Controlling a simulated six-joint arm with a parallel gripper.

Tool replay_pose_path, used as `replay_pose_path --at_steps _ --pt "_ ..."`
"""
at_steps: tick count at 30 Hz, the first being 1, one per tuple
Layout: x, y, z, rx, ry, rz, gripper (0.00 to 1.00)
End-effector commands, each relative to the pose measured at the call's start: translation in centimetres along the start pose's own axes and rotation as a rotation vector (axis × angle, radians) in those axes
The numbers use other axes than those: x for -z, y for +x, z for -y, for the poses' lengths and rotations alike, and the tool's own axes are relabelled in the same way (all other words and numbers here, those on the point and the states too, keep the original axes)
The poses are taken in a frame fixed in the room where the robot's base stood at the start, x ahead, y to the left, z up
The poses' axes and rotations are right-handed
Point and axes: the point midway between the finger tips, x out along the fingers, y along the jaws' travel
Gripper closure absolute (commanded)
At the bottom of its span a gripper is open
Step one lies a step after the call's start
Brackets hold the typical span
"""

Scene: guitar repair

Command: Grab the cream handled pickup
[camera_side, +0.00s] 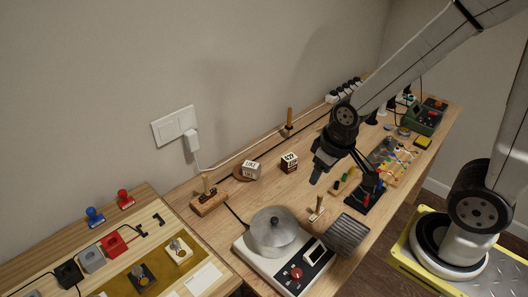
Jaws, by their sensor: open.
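A small cream block (184,254) with a short upright metal-looking handle stands on the mustard-coloured mat at the lower left; it looks like the cream handled pickup. A similar dark block (142,280) with a handle stands to its left on the same mat (163,267). My gripper (317,180) hangs over the middle of the wooden bench, pointing down. It is open with nothing seen in it, well right of and apart from the cream block. The gap between its fingers is too small to make out.
A scale (310,274) with a metal pan (273,232) stands between the mat and my gripper. Dice-like cubes (289,162) and a wooden block (209,202) stand behind. A ribbed dark box (347,234) is near the front edge.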

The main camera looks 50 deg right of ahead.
Motion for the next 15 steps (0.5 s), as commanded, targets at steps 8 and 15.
replay_pose_path --at_steps 8,15 --pt "0.3 -1.0 0.0 0.000 0.000 -0.004 0.41" --pt "0.8 -3.2 0.0 0.000 0.000 -0.004 0.41"
